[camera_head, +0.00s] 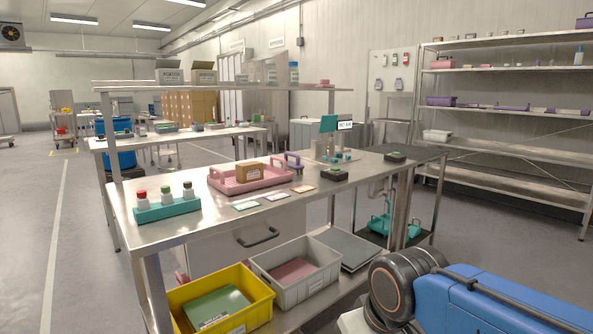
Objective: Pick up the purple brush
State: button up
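A small purple object with a raised, handle-like loop (293,160) stands on the steel worktable (320,200), just right of the pink tray (222,184). It may be the purple brush, but its bristles cannot be made out. Other long, low purple items (511,107) lie on the wall shelf at right, too small to identify. My blue arm shows at the lower right, beside the table. My gripper is not in view.
A brown box (250,172) sits in the pink tray. A teal rack (167,209) with bottles, flat cards (246,206) and a black device (334,174) are on the table. An upper shelf (220,86) spans its back. Yellow (258,283) and grey (331,261) bins are below.

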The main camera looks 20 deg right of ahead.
aim_at(298, 168)
jog(key=k+u, duration=0.2)
jog(key=u, duration=0.2)
jog(key=k+j+u, duration=0.1)
jog(key=u, duration=0.35)
jog(key=l+u, duration=0.25)
jog(key=l, duration=0.6)
jog(key=l+u, duration=0.25)
jog(key=l, duration=0.65)
